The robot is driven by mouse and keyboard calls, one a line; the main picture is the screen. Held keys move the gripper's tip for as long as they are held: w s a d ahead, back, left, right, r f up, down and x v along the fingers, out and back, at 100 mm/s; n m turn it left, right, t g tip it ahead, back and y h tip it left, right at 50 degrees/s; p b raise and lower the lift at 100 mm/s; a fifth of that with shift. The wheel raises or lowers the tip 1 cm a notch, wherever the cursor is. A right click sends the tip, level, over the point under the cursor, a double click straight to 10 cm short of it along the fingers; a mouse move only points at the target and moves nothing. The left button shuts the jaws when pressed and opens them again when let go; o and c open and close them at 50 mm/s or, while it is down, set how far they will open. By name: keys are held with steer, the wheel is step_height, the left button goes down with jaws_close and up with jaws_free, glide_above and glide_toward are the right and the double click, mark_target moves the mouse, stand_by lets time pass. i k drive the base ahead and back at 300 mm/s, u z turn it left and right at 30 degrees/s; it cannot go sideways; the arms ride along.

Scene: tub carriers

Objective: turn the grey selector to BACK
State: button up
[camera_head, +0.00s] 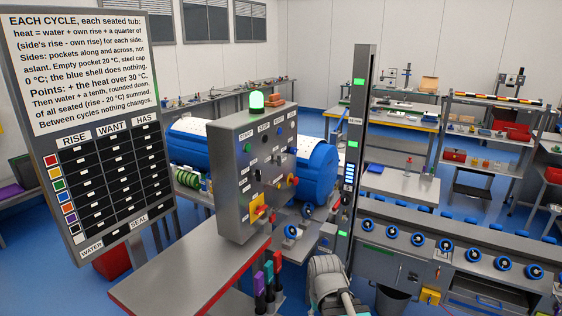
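The grey control box (240,190) stands on a red-edged bench left of centre, with a lit green lamp (257,101) on top. Its front carries rows of small labelled buttons and knobs, including a green button (248,147) and a yellow-and-red switch (259,212) low down. The labels are too small to read, and I cannot tell which knob is the grey selector or where it points. A grey, rounded part of my own arm shows at the bottom centre. My gripper's fingers are not in view.
A blue drum (316,170) lies behind the box. A tall post (353,130) with green lights stands to its right. Coloured handles (268,275) rise near the bench front. A sign board (90,130) fills the left. A counter (470,250) with blue rings runs right.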

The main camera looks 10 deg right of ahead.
mark_target(279, 160)
steer(key=u, duration=0.3)
steer(key=i, duration=1.25)
steer(key=z, duration=0.3)
